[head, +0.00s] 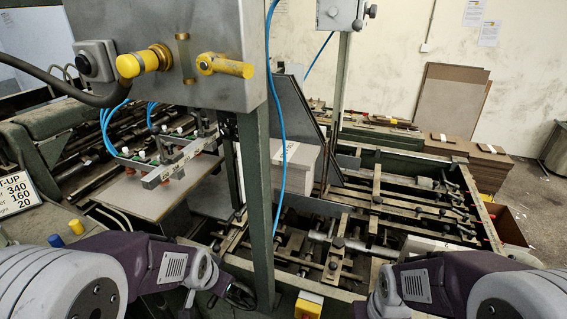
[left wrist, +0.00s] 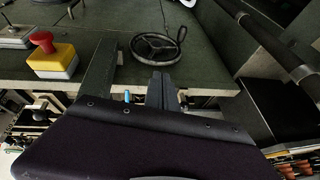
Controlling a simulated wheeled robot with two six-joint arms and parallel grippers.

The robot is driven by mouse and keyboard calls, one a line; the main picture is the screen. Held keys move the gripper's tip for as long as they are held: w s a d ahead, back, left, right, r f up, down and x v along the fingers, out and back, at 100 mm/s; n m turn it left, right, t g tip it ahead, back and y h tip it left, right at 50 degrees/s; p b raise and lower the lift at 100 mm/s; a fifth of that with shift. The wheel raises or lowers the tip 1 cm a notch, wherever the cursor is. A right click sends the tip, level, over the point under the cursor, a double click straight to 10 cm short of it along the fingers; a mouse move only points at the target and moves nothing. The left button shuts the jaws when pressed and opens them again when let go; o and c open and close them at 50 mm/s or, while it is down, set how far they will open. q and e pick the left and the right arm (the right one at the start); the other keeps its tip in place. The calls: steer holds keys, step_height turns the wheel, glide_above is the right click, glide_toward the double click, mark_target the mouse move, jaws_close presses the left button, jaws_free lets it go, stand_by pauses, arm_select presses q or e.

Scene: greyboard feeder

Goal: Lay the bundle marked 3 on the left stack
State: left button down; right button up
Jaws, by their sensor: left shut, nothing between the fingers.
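A grey-brown stack of board (head: 296,167) with a white label on top stands in the feeder, in the middle of the head view. At the back right, two lower brown stacks stand side by side, the left one (head: 446,148) and the right one (head: 488,162), each with a pale label on top. A pale flat piece (head: 425,243) with a small dark mark shows behind my right arm. I cannot read a 3 anywhere. My left gripper (left wrist: 162,92) is shut and empty in the left wrist view, near the green machine bed. My right gripper is hidden behind its arm.
A green post (head: 260,210) rises between my arms, under a grey control box (head: 170,50). A handwheel (left wrist: 156,47) and a yellow box with a red button (left wrist: 52,58) lie close to my left gripper. Large boards (head: 450,98) lean on the wall.

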arm_select(q)
steer(key=w+r+m+t+b, duration=0.1)
steer(key=w+r+m+t, duration=0.25)
steer(key=w, duration=0.45)
steer(key=m+t+h+b, duration=0.8)
steer(key=m+b, duration=0.2)
steer(key=m, duration=0.6)
glide_toward(293, 164)
steer(key=shift+n, duration=0.35)
steer(key=p+x, duration=0.3)
steer(key=x, duration=0.3)
steer(key=shift+w, duration=0.15)
